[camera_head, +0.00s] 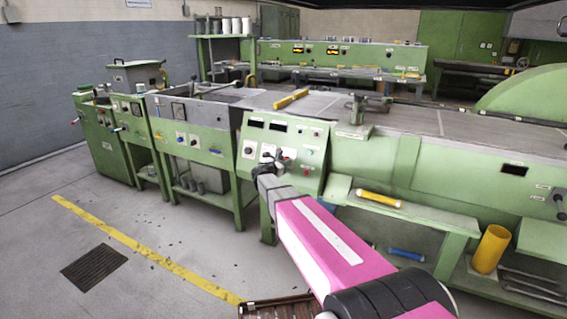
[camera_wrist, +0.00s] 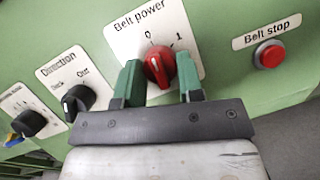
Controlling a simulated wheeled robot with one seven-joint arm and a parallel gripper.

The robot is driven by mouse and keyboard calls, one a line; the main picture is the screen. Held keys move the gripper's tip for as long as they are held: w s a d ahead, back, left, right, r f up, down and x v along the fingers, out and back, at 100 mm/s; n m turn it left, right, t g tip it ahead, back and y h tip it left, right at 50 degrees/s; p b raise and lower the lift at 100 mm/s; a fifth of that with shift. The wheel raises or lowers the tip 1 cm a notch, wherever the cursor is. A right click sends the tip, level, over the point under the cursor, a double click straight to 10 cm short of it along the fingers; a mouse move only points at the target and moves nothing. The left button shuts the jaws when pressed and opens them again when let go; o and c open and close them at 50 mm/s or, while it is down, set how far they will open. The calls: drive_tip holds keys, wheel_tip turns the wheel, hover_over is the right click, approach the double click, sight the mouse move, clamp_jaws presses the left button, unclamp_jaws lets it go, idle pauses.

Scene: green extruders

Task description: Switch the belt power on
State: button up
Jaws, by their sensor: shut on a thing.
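The belt power switch, a red rotary knob (camera_wrist: 160,69), sits on a white plate (camera_wrist: 125,42) labelled "Belt power" with marks 0 and 1. A pale line on the knob appears to point up, nearer the 0 than the 1. My gripper (camera_wrist: 161,80) has its green fingers on both sides of the knob and is shut on it. In the camera_head view my gripper (camera_head: 268,158) is at the sloped green control panel (camera_head: 312,160). The knob is hidden there behind the gripper and arm.
In the wrist view, a red belt stop button (camera_wrist: 268,55) is to the right. A black direction knob (camera_wrist: 77,100) and another dark knob (camera_wrist: 28,123) are to the left. In the camera_head view, a shelf with a yellow roll (camera_head: 379,198) is right of the panel. Open floor lies left.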

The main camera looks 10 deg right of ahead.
drive_tip(key=m+g, duration=0.1)
drive_tip(key=m, duration=0.2)
drive_tip(key=m+g, duration=0.2)
drive_tip(key=m, duration=0.2)
drive_tip(key=shift+w+a+r+h, duration=0.1)
drive_tip(key=shift+w+a+h, duration=0.05)
drive_tip(key=shift+h, duration=0.15)
drive_tip(key=m+g, duration=0.1)
drive_tip(key=m, duration=0.2)
drive_tip(key=m+g, duration=0.1)
drive_tip(key=m, duration=0.2)
drive_tip(key=shift+r, duration=0.1)
drive_tip(key=o, duration=0.9)
drive_tip(key=v, duration=1)
drive_tip(key=shift+a+r, duration=0.3)
drive_tip(key=shift+r, duration=0.1)
